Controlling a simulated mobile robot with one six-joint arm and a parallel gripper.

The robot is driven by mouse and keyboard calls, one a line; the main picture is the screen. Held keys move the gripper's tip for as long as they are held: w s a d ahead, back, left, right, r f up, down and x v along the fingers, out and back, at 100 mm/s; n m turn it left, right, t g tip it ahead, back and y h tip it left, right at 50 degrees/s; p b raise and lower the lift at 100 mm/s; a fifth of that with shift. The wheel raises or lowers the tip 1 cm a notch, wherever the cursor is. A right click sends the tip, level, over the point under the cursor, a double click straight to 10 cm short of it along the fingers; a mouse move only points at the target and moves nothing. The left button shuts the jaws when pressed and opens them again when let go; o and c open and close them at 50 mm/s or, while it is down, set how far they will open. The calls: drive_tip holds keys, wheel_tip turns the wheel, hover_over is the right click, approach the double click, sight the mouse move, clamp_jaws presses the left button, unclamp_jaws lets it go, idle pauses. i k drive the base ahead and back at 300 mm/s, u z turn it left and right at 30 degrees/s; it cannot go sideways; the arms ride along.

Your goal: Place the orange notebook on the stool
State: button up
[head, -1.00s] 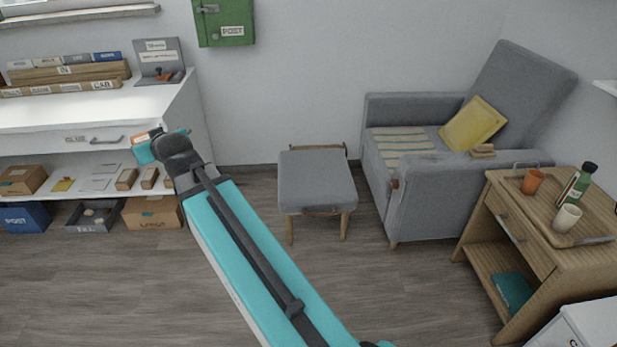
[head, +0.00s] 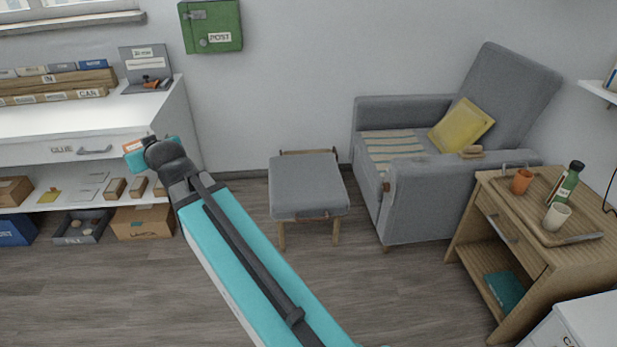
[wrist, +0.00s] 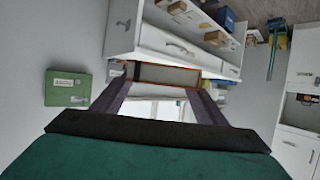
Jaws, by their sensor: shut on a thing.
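The orange notebook shows as a small orange-edged piece (head: 133,146) at the far end of my arm in the head view. In the wrist view the notebook (wrist: 165,75) is a pale panel with an orange border, seen between the two dark fingers. My gripper (wrist: 160,92) is shut on it. In the head view my gripper (head: 143,155) is in front of the white desk, left of the stool, and partly hidden by my wrist. The stool (head: 308,185) has a bare grey cushion and wooden legs, and stands by the wall.
The white desk (head: 60,125) with a drawer and a lower shelf of boxes is at the left. A grey armchair (head: 430,200) stands right of the stool. A wooden cabinet (head: 500,255) with a tray and cups is at the right. The floor before the stool is clear.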

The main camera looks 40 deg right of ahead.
sight(306, 176)
drive_tip(key=i, duration=0.9)
drive_tip(key=u, duration=0.05)
